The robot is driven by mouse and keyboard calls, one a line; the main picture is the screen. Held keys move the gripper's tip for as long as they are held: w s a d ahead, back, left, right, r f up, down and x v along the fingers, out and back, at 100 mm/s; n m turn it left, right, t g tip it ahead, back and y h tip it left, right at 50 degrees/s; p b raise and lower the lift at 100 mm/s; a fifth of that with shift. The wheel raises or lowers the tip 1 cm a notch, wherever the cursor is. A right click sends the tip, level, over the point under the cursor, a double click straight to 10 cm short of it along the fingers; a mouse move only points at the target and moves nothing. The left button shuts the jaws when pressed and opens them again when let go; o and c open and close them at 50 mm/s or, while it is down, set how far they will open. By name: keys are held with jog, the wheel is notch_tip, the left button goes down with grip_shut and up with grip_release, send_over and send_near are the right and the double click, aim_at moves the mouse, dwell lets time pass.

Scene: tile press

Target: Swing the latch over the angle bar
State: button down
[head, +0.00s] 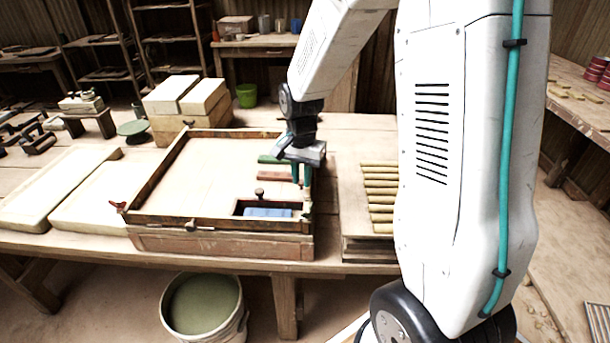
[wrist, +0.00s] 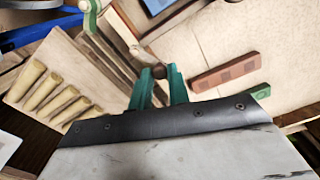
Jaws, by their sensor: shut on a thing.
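My gripper (head: 302,178) points down at the right side of the dark-edged press frame (head: 160,177). In the wrist view its green fingers (wrist: 160,88) are closed around a small brown rounded piece (wrist: 172,76), mostly hidden between them; I cannot tell whether it belongs to the latch or the angle bar. A green latch-like part (wrist: 90,14) sits at the frame's front right corner, apart from the fingers. A red latch-like part (head: 118,206) sticks out at the front left corner. The frame's right edge is partly hidden by my gripper in the head view.
A reddish bar (wrist: 231,72) and a green block (wrist: 260,91) lie inside the frame. A blue block (head: 268,212) sits in an opening near the front right. A rack of yellow rods (head: 381,196) stands to the right. A bucket (head: 203,305) is below the bench.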

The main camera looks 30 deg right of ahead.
jog(key=n, duration=0.2)
jog(key=a+n, duration=0.1)
jog(key=n, duration=0.1)
jog(key=a+n, duration=0.1)
jog(key=n, duration=0.1)
jog(key=shift+s, duration=0.1)
jog(key=n, duration=0.2)
jog(key=a+n, duration=0.1)
jog(key=n, duration=0.1)
jog(key=shift+s, duration=0.25)
jog(key=shift+s+a+n, duration=0.2)
jog(key=shift+n, duration=0.5)
jog(key=shift+s+a+n, duration=0.15)
jog(key=shift+n, duration=0.55)
jog(key=c, duration=1.3)
grip_release()
jog(key=shift+c, duration=0.2)
notch_tip(320, 180, up, 8)
